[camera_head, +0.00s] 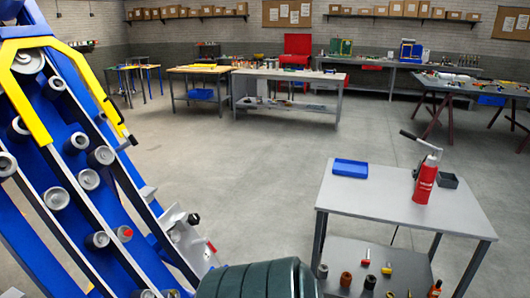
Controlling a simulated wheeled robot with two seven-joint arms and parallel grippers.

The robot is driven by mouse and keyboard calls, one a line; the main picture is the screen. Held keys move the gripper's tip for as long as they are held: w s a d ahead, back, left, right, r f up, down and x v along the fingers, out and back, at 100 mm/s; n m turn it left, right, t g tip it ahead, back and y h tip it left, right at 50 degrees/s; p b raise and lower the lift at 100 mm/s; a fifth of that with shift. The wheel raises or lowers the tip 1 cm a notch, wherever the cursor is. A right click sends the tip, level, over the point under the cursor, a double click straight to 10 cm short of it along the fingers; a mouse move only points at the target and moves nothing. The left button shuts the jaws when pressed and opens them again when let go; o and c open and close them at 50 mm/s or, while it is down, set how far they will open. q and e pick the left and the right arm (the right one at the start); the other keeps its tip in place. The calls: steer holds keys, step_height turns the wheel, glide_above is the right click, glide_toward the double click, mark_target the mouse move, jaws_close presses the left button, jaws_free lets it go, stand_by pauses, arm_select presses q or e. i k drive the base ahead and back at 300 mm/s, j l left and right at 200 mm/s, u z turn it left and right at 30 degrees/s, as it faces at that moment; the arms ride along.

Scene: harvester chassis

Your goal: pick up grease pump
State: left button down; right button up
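The grease pump (426,181) is a red cylinder with white lettering and a dark lever handle sticking out at its top left. It stands upright on the grey top of a small metal table (372,204) at the right. Nothing is touching it from above. Neither of my grippers can be made out in the head view.
A blue tray (350,168) and a small dark box (447,180) share the tabletop. Small parts and tools lie on its lower shelf (345,258). The blue and yellow chassis (75,160) fills the left, with a dark green drum (258,279) at bottom centre. Open floor lies between.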

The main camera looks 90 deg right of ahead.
mark_target(428, 171)
steer(key=z, duration=3.9)
steer(key=i+l, duration=0.3)
steer(key=i+l+u, duration=0.15)
steer(key=i+l, duration=0.15)
steer(key=l, duration=0.15)
steer(key=i+l, duration=0.3)
steer(key=i+l+u, duration=0.1)
steer(key=i+l, duration=0.2)
steer(key=l, duration=0.2)
steer(key=i+l+u, duration=0.1)
steer(key=i+l, duration=0.15)
steer(key=l, duration=0.2)
steer(key=i+l, duration=0.25)
steer(key=l, duration=0.2)
steer(key=i+l+u, duration=0.15)
steer(key=l, duration=0.3)
steer(key=i+l, duration=0.35)
steer(key=l+u, duration=0.05)
steer(key=l, duration=0.05)
